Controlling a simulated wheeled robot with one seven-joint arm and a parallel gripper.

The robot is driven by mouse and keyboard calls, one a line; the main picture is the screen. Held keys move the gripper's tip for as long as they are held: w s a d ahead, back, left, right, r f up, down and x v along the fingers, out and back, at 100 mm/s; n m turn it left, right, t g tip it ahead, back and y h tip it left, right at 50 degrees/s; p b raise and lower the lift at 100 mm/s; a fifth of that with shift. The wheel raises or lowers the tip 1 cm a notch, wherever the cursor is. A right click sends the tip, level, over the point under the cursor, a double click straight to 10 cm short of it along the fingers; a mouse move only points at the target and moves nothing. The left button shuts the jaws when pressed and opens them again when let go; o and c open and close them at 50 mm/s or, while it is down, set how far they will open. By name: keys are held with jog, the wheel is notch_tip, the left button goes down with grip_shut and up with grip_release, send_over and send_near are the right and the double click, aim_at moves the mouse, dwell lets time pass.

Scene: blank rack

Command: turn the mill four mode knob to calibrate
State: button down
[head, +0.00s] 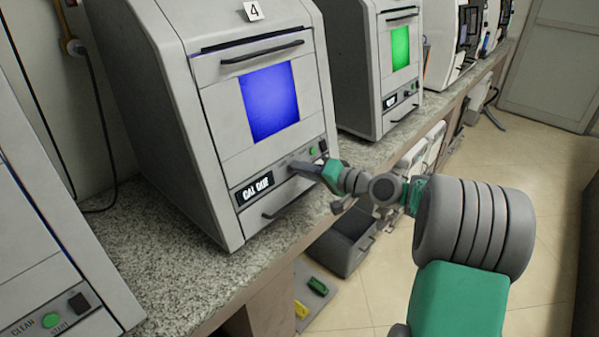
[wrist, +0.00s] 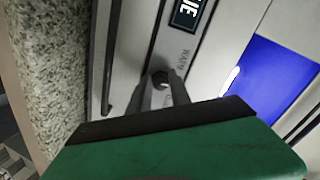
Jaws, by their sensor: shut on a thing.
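Mill four (head: 258,160) is a grey machine on the counter with a "4" tag (head: 253,11) on top and a blue lit window (head: 269,102). Its display (head: 254,189) reads something like "CAL DUE". My gripper (head: 299,165) reaches the lower front panel, right of the display. In the wrist view, the fingers are closed around a small dark knob (wrist: 160,79) on the panel, beside partly hidden lettering. The knob's pointer direction and most of its mode labels are hidden. A green button (head: 313,151) and a dark switch (head: 323,146) sit to the right of the gripper.
Another mill (head: 385,62) with a green window stands to the right, and one more stands at the near left. A handle (head: 262,51) crosses mill four above the window. The granite counter (head: 165,250) is bare in front. A grey bin (head: 345,245) stands below.

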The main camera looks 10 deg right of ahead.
jog(key=shift+w+d+r, duration=0.15)
jog(key=shift+d+r, duration=0.05)
jog(key=c, duration=1.4)
grip_release()
jog(key=shift+o, duration=1.1)
jog(key=shift+a+f, duration=0.1)
jog(key=shift+a, duration=0.05)
jog(key=v, duration=0.7)
jog(key=shift+s+d, duration=0.25)
jog(key=shift+s, duration=0.1)
jog(key=shift+a, duration=0.1)
